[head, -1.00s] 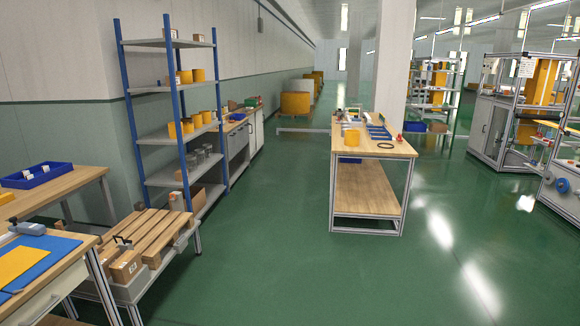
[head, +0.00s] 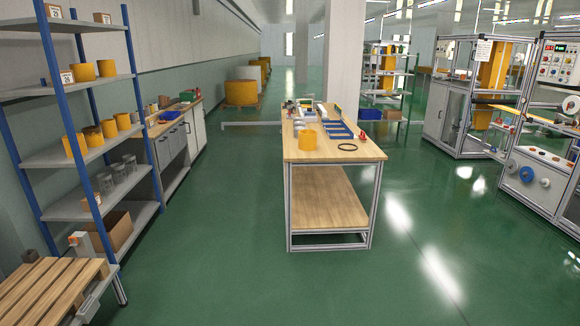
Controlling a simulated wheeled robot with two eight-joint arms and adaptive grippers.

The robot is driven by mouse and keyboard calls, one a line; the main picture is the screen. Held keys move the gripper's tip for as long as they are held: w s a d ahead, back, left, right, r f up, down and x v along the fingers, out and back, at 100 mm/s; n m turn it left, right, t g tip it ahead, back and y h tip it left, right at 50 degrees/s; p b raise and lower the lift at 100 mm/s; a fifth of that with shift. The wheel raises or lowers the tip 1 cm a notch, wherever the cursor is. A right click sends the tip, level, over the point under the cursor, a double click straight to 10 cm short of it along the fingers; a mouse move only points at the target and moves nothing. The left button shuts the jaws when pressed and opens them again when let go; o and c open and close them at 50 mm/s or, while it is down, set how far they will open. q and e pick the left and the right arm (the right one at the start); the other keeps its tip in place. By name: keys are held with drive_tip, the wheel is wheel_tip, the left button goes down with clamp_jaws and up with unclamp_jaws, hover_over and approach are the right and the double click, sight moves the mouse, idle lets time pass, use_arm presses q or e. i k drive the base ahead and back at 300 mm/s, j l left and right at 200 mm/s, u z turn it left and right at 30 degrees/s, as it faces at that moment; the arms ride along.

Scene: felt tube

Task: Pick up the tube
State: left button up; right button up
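A yellow-orange tube (head: 308,139) stands upright near the front left of the wooden worktable (head: 322,155). Similar yellow-orange tubes stand on the shelf rack at left: one pair (head: 84,72) is on an upper shelf, and several more, such as one at the front (head: 76,145), are on the shelf below. The frames do not show which of them is the tube of the task. Neither of my grippers is in view.
The blue-posted rack (head: 65,158) and a wooden pallet (head: 48,290) line the left side. Machines (head: 545,120) stand at right. Green floor (head: 210,270) is clear before the worktable.

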sight(307, 139)
drive_tip(key=i, duration=3.05)
drive_tip(key=i+l+u, duration=0.1)
drive_tip(key=i, duration=1.4)
